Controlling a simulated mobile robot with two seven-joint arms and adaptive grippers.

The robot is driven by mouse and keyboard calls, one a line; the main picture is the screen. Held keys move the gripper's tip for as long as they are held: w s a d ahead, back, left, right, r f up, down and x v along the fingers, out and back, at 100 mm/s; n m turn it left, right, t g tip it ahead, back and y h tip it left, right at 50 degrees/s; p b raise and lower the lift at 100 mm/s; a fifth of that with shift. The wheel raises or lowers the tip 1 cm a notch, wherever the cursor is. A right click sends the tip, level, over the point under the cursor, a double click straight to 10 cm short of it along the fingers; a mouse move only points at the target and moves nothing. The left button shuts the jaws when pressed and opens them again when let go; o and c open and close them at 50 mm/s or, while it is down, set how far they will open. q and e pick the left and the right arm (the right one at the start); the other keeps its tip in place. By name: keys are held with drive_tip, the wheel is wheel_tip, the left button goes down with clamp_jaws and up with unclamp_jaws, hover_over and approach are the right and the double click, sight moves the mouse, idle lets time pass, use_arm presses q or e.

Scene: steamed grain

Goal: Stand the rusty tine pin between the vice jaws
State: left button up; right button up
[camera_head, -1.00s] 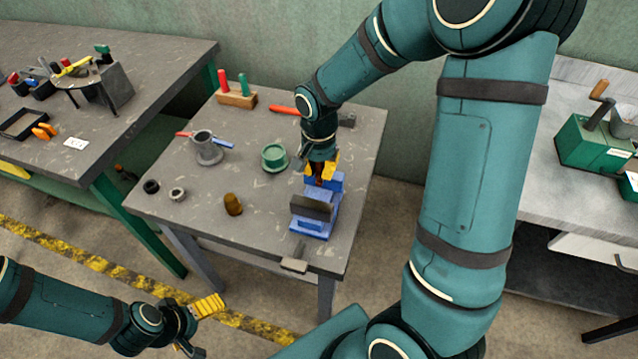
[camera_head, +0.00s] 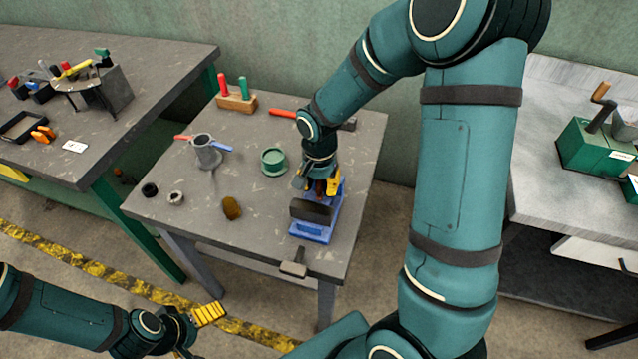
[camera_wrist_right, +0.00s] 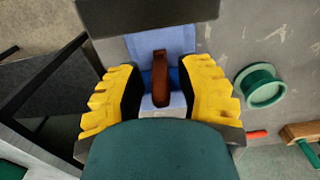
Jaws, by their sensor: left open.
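The rusty tine pin (camera_wrist_right: 161,78) is a reddish-brown piece in the blue vice (camera_head: 312,231). It appears upright, behind the vice's dark front jaw plate (camera_head: 311,211). The plate also shows in the right wrist view (camera_wrist_right: 150,14). In the head view the pin (camera_head: 320,187) is partly hidden by my fingers. My right gripper (camera_wrist_right: 161,95) is open around the pin, with visible gaps between it and both yellow-padded fingers. I cannot tell whether the pin touches the jaws. My left gripper (camera_head: 200,334) is open and empty at the lower left, off the table.
A red-handled tool (camera_head: 283,113) lies at the back.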

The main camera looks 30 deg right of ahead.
drive_tip(key=shift+r, duration=0.2)
use_arm(q)
drive_tip(key=r+p, duration=0.2)
drive_tip(key=shift+w+a+r+p, duration=0.1)
drive_tip(key=shift+w+r+p, duration=0.25)
use_arm(e)
wheel_tip(320, 180, up, 12)
idle(0.4)
